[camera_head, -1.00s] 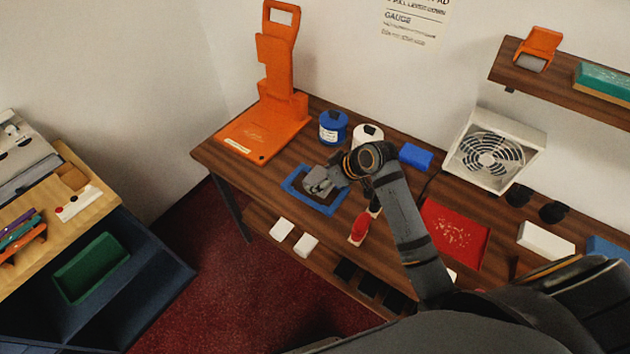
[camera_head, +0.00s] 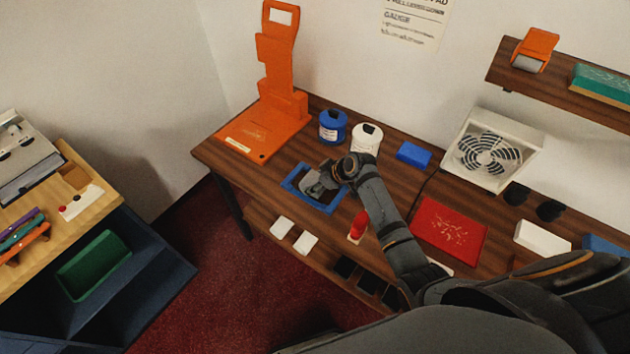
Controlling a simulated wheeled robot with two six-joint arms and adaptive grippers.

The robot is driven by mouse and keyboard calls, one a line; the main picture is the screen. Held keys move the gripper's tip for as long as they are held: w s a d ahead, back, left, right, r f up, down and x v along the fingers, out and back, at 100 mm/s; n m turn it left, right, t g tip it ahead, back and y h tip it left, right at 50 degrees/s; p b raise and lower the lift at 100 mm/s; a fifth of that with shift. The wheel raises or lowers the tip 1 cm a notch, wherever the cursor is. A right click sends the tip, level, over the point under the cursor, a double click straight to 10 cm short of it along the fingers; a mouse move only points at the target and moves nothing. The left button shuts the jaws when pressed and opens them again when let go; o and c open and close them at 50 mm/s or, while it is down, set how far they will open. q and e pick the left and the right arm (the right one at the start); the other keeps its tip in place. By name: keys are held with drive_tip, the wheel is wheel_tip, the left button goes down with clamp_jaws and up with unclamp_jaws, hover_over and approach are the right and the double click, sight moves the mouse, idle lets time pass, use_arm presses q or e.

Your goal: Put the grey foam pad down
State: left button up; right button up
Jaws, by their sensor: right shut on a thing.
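The grey foam pad (camera_head: 309,184) is at the blue square frame (camera_head: 295,190) on the wooden counter, near its front left part. My right gripper (camera_head: 316,183) is shut on the pad, over the inside of the frame. The grey of pad and fingers is hard to tell apart, and the gripper hides part of both pad and frame. I cannot tell whether the pad touches the counter. My left gripper is not in view.
An orange stand (camera_head: 270,125) is behind the frame to the left. A blue pot (camera_head: 332,127) and a white pot (camera_head: 367,138) stand behind the gripper. A red-handled tool (camera_head: 358,226) and a red tray (camera_head: 450,226) lie to the right.

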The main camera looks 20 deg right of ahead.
drive_tip(key=shift+f, duration=0.15)
drive_tip(key=o, duration=0.9)
drive_tip(key=shift+c, duration=0.2)
drive_tip(key=shift+r, duration=0.25)
drive_tip(key=b+v, duration=0.1)
drive_tip(key=v, duration=1.1)
drive_tip(key=shift+f, duration=0.1)
